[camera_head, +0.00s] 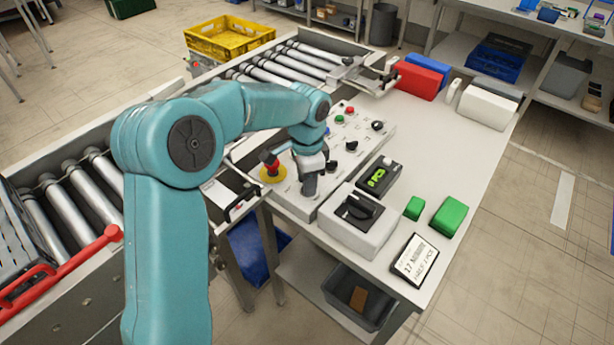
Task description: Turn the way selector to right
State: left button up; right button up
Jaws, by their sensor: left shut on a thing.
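The control panel (290,197) is a light grey sloped box with buttons and black knobs, beside the roller conveyor. My left gripper (309,190) points down onto the near part of this panel, between the red mushroom button (270,164) and the grey box with a large black rotary handle (361,210). Its jaws are shut on a small control on the panel, taken to be the way selector. The control is hidden by the fingers, so which way it points cannot be told. My right gripper is out of view.
Green blocks (448,217) and a label card (414,260) lie at the table's near right. A yellow crate (229,37) stands behind the conveyor rollers (268,75).

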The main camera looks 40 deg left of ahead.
pick_arm(q)
jog(key=shift+r+m, duration=0.15)
jog(key=shift+m, duration=0.95)
jog(key=shift+w, duration=0.1)
jog(key=o, duration=1)
jog(key=shift+o, duration=0.2)
notch_tip(320, 180, up, 16)
jog(key=p, duration=0.1)
jog(key=shift+r, duration=0.15)
jog(key=shift+s, duration=0.25)
